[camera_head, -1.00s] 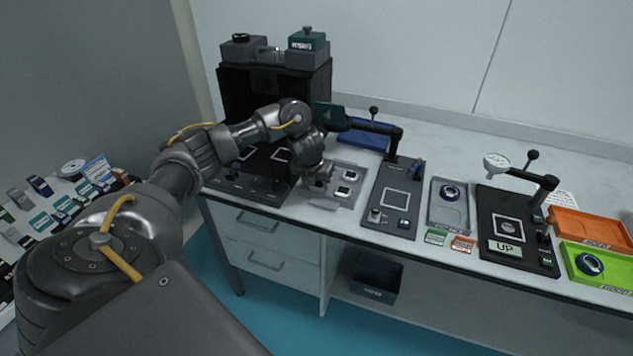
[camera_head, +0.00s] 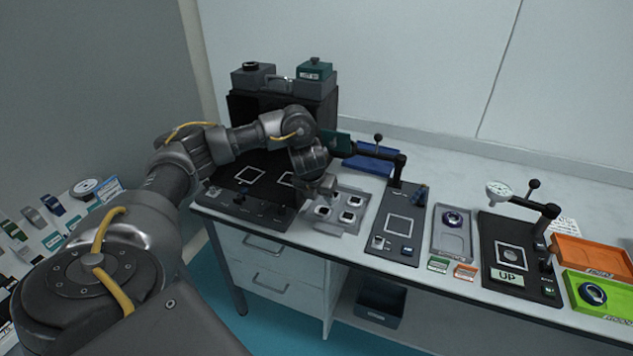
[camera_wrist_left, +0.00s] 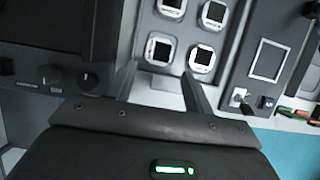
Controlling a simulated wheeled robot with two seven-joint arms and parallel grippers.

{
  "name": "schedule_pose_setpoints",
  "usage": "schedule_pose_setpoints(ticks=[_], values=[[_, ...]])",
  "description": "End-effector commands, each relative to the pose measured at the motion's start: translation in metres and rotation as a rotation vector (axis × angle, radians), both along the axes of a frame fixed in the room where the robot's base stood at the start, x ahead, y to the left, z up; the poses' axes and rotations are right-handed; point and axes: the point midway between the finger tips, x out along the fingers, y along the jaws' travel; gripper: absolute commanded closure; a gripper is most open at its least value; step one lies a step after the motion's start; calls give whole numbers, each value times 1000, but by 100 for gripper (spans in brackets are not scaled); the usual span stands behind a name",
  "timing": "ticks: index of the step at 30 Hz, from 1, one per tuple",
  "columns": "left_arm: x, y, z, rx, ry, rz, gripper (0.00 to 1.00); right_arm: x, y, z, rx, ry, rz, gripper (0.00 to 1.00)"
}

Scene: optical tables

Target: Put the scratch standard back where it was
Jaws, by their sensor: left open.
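Several square dark tiles in pale frames sit in a grey tray (camera_head: 316,224); which one is the scratch standard I cannot tell by label. The front-left tile (camera_head: 322,211) lies seated in the tray, and it also shows in the left wrist view (camera_wrist_left: 159,49), just beyond my fingertips. My left gripper (camera_head: 327,187) is above the tray's left part, hiding some of its back. In the left wrist view its two fingers (camera_wrist_left: 160,82) are spread with nothing between them. My right gripper is not in view.
A black panel (camera_head: 225,195) with knobs stands left of the tray. A dark plate with a post (camera_head: 375,240) is close on the right. Further right are a grey tray (camera_head: 452,243), a gauge stand (camera_head: 497,189), and orange (camera_head: 590,250) and green (camera_head: 615,290) trays.

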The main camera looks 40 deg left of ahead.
Motion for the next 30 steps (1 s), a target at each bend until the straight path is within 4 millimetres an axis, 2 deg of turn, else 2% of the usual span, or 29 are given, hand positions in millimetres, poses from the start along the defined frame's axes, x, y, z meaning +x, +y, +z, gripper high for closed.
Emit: schedule_pose_setpoints(ticks=[1,3,9,30], values=[[-3,-1,16,3,-3,-2,48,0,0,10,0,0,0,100],[-8,-3,26,3,-2,-2,48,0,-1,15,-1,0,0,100],[-17,-6,44,1,0,-2,48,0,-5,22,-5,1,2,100],[-18,-9,45,-3,0,-1,48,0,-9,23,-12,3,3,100]])
